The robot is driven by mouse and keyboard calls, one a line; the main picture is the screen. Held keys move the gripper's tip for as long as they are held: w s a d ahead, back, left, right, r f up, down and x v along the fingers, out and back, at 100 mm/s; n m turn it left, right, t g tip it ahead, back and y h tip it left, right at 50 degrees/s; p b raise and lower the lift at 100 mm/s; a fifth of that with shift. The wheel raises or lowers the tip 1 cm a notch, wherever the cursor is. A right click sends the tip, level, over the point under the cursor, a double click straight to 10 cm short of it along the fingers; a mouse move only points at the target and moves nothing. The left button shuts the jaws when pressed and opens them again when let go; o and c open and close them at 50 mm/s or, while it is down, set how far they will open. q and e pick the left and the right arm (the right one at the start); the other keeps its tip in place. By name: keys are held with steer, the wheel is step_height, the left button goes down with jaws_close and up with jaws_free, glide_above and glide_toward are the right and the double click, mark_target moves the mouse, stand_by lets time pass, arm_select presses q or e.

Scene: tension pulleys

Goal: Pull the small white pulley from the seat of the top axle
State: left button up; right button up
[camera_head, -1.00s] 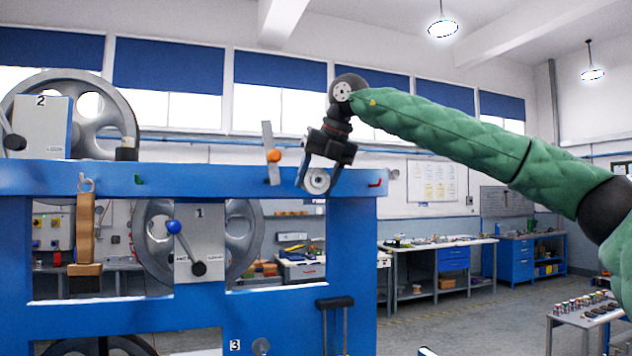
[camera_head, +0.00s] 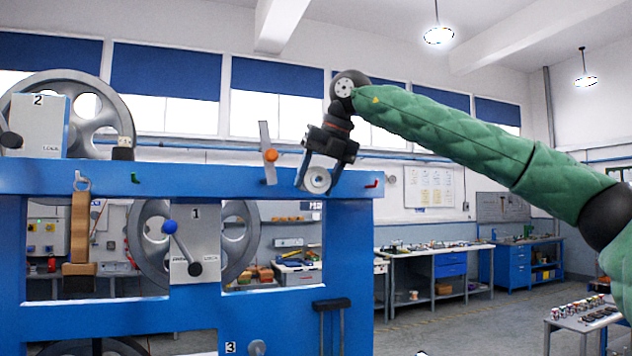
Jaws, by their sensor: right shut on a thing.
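The small white pulley (camera_head: 317,180) is a pale disc with a grey hub at the right part of the blue frame's top beam (camera_head: 225,178). My right gripper (camera_head: 316,178) points down from the green-sleeved arm and is shut on the pulley, with its fingers on either side. The pulley overlaps the beam's front face in the view. I cannot tell whether it still sits on its axle, as the axle is hidden behind it. My left gripper is not in view.
A grey upright lever with an orange knob (camera_head: 270,155) stands close left of the gripper. A red hook (camera_head: 372,184) is to the right. Large grey wheels (camera_head: 100,110) and a blue-knobbed lever (camera_head: 170,227) are at left. Workbenches (camera_head: 435,265) stand farther back.

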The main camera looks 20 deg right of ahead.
steer(key=shift+s+f+b, duration=0.1)
steer(key=shift+s+b, duration=0.95)
steer(key=shift+s, duration=0.6)
steer(key=shift+s+d, duration=0.1)
steer(key=shift+s, duration=0.15)
